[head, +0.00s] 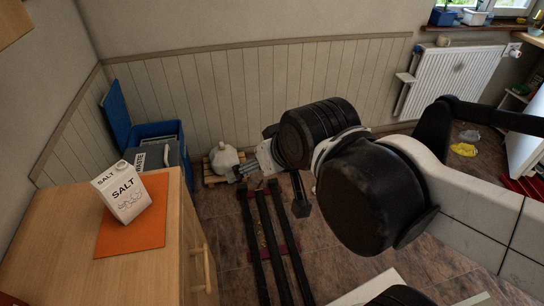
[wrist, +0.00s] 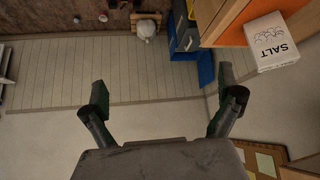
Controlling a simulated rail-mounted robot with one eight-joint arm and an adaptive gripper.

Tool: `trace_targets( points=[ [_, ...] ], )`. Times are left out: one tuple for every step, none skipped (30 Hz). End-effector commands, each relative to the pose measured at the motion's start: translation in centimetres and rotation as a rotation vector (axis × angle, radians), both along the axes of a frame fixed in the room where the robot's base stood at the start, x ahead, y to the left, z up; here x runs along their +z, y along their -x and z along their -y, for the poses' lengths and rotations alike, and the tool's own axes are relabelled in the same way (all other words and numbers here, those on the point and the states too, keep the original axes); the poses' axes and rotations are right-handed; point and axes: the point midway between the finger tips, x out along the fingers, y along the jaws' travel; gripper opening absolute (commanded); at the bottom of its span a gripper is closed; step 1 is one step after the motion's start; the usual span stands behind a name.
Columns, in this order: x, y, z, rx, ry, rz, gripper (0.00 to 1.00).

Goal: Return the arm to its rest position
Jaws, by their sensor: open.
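My gripper (wrist: 160,88) is open and empty in the wrist view, its two dark fingers spread wide with bare wall and floor showing between them. In the head view my arm reaches in from the right, and its black joints hide most of the gripper. The gripper end is left of the middle, out over the floor and away from the wooden cabinet (head: 50,235). A white salt carton (head: 122,192) stands on an orange mat (head: 150,235) on that cabinet. The carton also shows at the upper right of the wrist view (wrist: 270,42), apart from the fingers.
A blue bin (head: 160,130) and a white bag (head: 223,156) on a small pallet stand by the panelled wall. Dark rails (head: 262,235) run along the floor. A white radiator (head: 450,82) hangs at the upper right. The floor between cabinet and rails is clear.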

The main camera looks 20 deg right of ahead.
Motion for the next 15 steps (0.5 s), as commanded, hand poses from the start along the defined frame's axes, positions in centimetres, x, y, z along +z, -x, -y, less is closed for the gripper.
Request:
trace_targets(
  points=[
    [0.1,0.9,0.9,-0.024,0.002,-0.018,1.00],
    [0.1,1.3,1.3,-0.035,0.004,-0.028,1.00],
    [0.1,1.8,1.7,-0.047,0.006,-0.039,1.00],
    [0.1,2.1,1.9,-0.054,0.007,-0.045,1.00],
    [0.1,2.3,2.1,-0.060,0.008,-0.050,1.00],
    [0.1,2.6,2.3,-0.065,0.007,-0.056,1.00],
    [0.2,2.7,2.3,-0.068,0.008,-0.058,1.00],
    [0.1,2.7,2.4,-0.070,0.008,-0.060,1.00],
    [0.1,2.8,2.4,-0.071,0.008,-0.061,1.00],
    [0.1,2.8,2.4,-0.071,0.008,-0.061,1.00],
    [0.1,2.8,2.4,-0.070,0.007,-0.061,1.00],
    [0.1,2.8,2.4,-0.070,0.008,-0.061,1.00],
    [0.2,2.8,2.4,-0.070,0.008,-0.061,1.00],
    [0.1,2.7,2.4,-0.070,0.008,-0.061,1.00],
    [0.1,2.7,2.4,-0.070,0.008,-0.060,1.00]
  ],
)
